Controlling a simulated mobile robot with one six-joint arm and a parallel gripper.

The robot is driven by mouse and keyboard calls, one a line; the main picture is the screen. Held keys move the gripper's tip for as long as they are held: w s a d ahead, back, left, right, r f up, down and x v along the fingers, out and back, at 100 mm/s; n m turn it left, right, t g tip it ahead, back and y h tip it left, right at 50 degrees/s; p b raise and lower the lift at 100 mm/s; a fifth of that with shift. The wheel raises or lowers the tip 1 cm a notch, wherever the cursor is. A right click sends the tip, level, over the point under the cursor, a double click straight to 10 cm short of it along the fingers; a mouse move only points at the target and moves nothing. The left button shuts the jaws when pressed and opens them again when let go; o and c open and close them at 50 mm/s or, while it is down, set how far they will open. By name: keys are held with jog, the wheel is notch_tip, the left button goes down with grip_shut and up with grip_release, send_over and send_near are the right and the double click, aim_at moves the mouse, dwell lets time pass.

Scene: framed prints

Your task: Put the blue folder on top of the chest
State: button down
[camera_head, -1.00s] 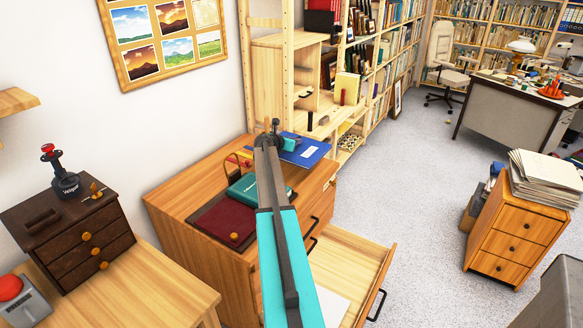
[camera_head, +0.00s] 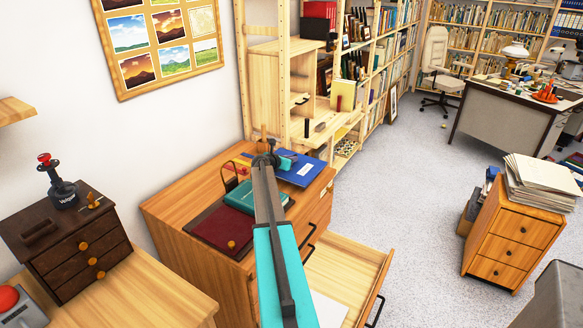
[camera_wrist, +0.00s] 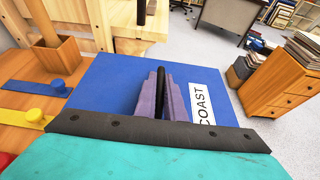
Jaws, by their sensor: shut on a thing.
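The blue folder (camera_head: 300,172) is flat, with a white label reading COAST in the wrist view (camera_wrist: 180,100). It is over the back right part of the wooden chest of drawers (camera_head: 180,205); I cannot tell whether it touches the top. My gripper (camera_head: 270,160) is at the folder's near left side. In the wrist view my purple fingers (camera_wrist: 160,95) are close together over the folder, with a dark strip between them. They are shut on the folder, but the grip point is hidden. A small dark chest (camera_head: 70,245) stands at the left.
A green book (camera_head: 242,197) and a dark red folder (camera_head: 220,232) lie on the wooden chest. A drawer (camera_head: 350,270) stands open below. A joystick (camera_head: 60,185) is on the dark chest. Shelves (camera_head: 320,85) stand behind; a paper-topped cabinet (camera_head: 505,240) is at right.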

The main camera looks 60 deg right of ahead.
jog(key=shift+f, duration=0.15)
jog(key=shift+f, duration=1.85)
jog(key=shift+f, duration=0.1)
jog(key=c, duration=1.8)
grip_release()
jog(key=shift+c, duration=0.2)
jog(key=shift+a, duration=0.1)
jog(key=shift+b+v, duration=0.65)
jog(key=shift+v, duration=5.35)
